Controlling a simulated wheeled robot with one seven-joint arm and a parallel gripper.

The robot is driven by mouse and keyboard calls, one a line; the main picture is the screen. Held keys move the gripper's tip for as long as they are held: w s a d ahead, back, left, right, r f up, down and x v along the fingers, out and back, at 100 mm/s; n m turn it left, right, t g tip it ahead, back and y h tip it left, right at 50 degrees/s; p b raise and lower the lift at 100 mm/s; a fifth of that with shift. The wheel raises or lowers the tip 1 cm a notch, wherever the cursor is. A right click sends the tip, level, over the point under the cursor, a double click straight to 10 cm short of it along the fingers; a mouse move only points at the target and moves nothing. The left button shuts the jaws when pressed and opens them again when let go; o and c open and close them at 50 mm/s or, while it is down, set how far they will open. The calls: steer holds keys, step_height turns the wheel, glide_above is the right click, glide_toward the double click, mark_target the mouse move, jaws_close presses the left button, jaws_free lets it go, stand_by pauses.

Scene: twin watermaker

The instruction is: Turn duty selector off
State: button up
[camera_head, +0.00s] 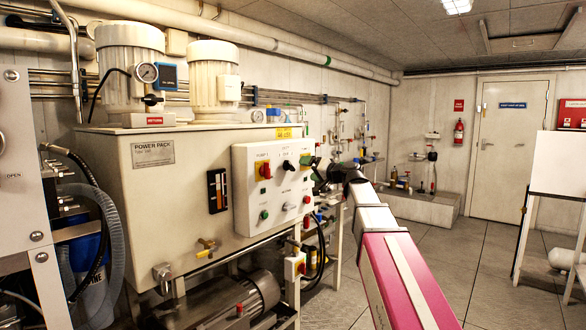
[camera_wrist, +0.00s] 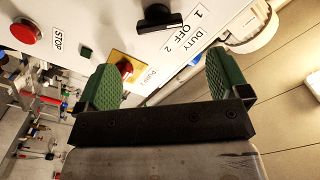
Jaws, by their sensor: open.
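The duty selector (camera_head: 288,166) is a black knob on the white control panel (camera_head: 246,200) of the power pack. In the wrist view the duty selector (camera_wrist: 158,18) shows near the top, beside a label (camera_wrist: 184,34) reading 1, OFF, 2 and DUTY. I cannot tell for certain which mark the knob points at. My gripper (camera_wrist: 170,74) is open, its two green fingers apart with nothing held. The knob lies beyond the fingertips and is not touched. In the head view my gripper (camera_head: 314,166) is at the panel's right edge, partly hiding that side.
A red and yellow pump switch (camera_head: 264,170) sits left of the knob. Another red and yellow switch (camera_wrist: 126,70) shows between my fingers in the wrist view. A red STOP button (camera_wrist: 26,32) and green buttons are on the panel. Open floor (camera_head: 470,260) lies right.

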mark_target(292, 166)
steer(key=x, duration=0.9)
steer(key=shift+w+a, duration=0.1)
steer(key=shift+w, duration=0.05)
steer(key=c, duration=0.9)
